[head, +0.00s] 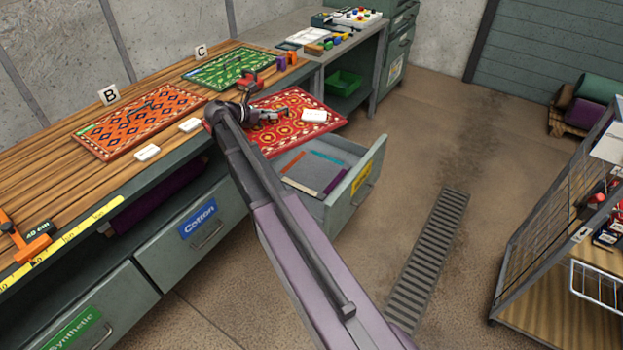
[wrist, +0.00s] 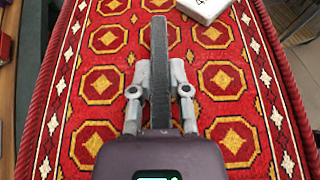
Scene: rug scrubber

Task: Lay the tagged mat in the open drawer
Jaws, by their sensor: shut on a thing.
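The tagged mat (head: 287,99) is red with yellow octagons and a white tag (head: 314,115). My gripper (head: 284,114) is over the mat.
An orange mat (head: 140,120) by card B and a green mat (head: 225,70) by card C lie on the wooden bench. The "Cotton" (head: 205,232) and "Synthetic" (head: 85,325) drawers are shut. A wire rack (head: 560,230) stands right. Floor beyond the drawer is clear.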

